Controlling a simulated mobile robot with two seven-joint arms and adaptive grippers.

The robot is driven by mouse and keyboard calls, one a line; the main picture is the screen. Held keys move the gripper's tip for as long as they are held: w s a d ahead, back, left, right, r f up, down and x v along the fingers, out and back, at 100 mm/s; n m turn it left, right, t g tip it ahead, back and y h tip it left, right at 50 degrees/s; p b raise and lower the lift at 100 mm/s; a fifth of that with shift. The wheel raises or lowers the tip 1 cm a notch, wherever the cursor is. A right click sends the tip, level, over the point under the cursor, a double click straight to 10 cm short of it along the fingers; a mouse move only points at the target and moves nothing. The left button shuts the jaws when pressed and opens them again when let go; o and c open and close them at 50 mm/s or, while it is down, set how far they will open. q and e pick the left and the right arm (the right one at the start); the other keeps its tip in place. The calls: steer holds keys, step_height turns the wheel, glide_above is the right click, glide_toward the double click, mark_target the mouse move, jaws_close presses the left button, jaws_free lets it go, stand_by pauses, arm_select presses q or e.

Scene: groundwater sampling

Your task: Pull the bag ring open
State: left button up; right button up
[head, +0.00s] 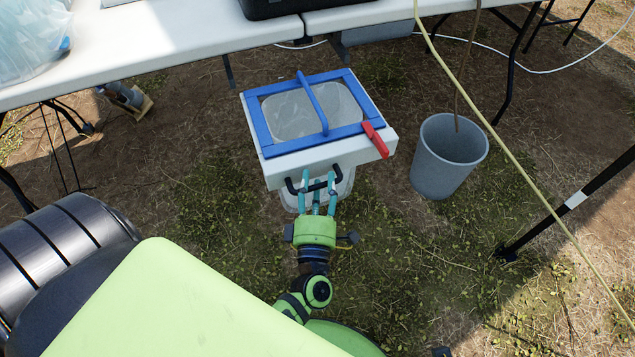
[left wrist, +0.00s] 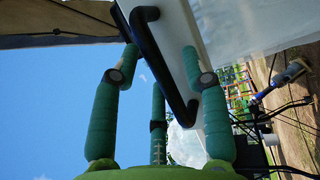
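A white box (head: 378,149) with a square blue frame (head: 262,128) on top stands below the table. A blue bar handle (head: 312,101) crosses the frame's cloudy clear middle. A red lever (head: 375,139) sits at its right corner. A black handle (head: 291,186) is on the box's front; it also shows in the left wrist view (left wrist: 160,62). My left gripper (head: 317,177) is at this handle, its fingers spread on either side of the bar with gaps showing, so it looks open. Which part is the bag ring is unclear. My right gripper is out of view.
A grey bucket (head: 437,170) with a cord in it stands right of the box. White tables (head: 150,47) run behind. A yellow hose (head: 515,160) and a dark pole (head: 540,225) cross the right side.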

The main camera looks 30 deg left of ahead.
arm_select(q)
steer(key=v, duration=1.2)
stand_by(0.4)
